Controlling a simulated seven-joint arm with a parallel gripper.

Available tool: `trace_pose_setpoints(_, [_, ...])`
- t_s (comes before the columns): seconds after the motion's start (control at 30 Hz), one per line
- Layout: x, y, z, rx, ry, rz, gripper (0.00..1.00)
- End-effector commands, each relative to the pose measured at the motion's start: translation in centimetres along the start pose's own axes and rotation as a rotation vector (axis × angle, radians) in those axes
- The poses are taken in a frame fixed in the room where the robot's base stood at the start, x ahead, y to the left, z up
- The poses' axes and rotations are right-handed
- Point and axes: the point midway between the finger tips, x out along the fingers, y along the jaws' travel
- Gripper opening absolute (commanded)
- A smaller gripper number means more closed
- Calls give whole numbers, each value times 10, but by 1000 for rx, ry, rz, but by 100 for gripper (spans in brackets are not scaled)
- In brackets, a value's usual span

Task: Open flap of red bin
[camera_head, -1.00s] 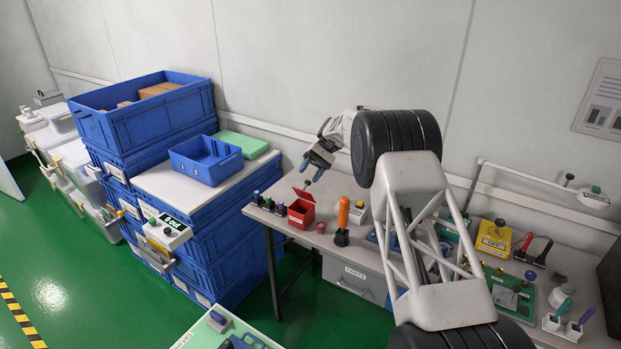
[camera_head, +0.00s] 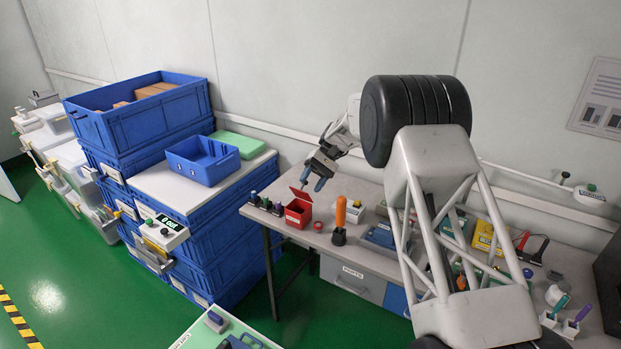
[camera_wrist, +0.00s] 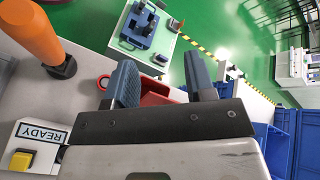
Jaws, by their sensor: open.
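The small red bin (camera_head: 298,213) stands near the left end of the grey workbench, with a pale label on its front. Its red flap (camera_head: 301,194) is tilted up, so the bin looks at least partly open. My gripper (camera_head: 312,178) is open and empty, just above and slightly right of the bin and flap. In the wrist view, part of the red bin (camera_wrist: 158,98) shows between and beyond my two blue-grey fingers (camera_wrist: 160,72). The rest of it is hidden by the fingers and gripper body. I cannot tell whether a finger touches the flap.
An orange-handled tool (camera_head: 340,213) stands upright right of the bin. Small dark devices (camera_head: 265,203) sit left of it. Blue crates (camera_head: 140,115) are stacked further left. My arm covers part of the bench at right, where more testers stand. The wall is close behind.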

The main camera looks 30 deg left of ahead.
Motion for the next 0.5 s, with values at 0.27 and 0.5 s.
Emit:
trace_pose_setpoints(0.27, [16,4,22,-1,1,0,50])
trace_pose_setpoints(0.5, [30,8,42,-1,2,0,50])
